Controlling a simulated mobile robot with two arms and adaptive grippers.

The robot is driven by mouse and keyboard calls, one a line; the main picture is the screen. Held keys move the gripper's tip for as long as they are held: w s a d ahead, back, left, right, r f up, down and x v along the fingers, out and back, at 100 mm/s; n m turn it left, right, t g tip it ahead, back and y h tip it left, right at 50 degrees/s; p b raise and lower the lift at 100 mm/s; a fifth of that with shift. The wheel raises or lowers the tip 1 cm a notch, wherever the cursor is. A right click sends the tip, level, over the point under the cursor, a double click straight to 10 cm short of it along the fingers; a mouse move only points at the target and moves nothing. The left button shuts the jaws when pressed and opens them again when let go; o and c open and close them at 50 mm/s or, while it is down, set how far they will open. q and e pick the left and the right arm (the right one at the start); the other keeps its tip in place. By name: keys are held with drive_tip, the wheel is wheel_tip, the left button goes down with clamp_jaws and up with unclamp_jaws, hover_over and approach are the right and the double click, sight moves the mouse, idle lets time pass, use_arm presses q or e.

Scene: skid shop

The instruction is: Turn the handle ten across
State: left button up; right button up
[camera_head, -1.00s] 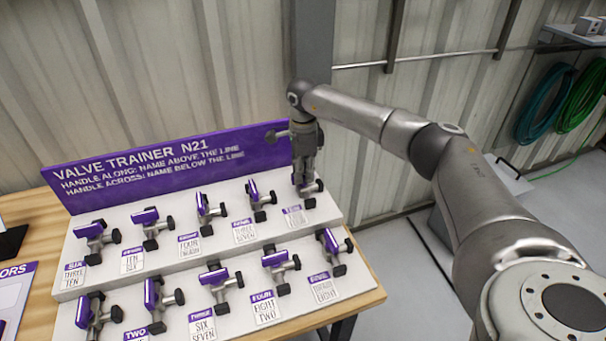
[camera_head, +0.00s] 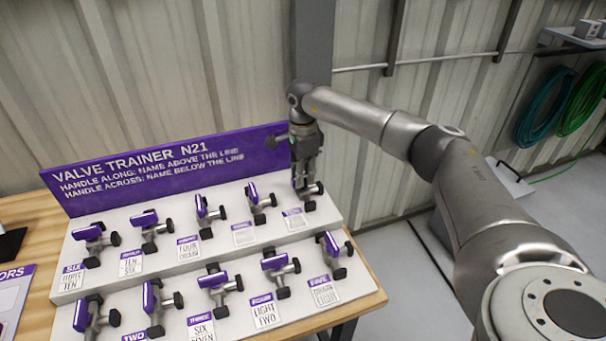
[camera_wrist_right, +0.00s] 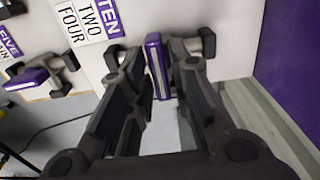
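Valve ten is the far right one in the upper row of the white stepped board (camera_head: 215,255). My right gripper (camera_head: 305,178) reaches down on it from above. In the right wrist view, the purple handle ten (camera_wrist_right: 156,66) stands between the two fingers (camera_wrist_right: 160,85), which are close against its sides, so the gripper looks shut on it. The handle appears to lie across its pipe, whose dark end caps show on both sides. The label of ten (camera_wrist_right: 92,20) reads TWO and FOUR. In the head view the fingers hide much of this valve. My left gripper is out of view.
Neighbouring valve five (camera_wrist_right: 40,78) lies left of ten in the wrist view. Several other purple-handled valves fill both rows. A purple sign (camera_head: 170,165) stands behind the board. The board rests on a wooden table (camera_head: 30,215); green and teal hoses (camera_head: 560,105) hang at the right.

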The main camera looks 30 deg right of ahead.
drive_tip(key=shift+o, duration=0.8)
wheel_tip(320, 180, up, 12)
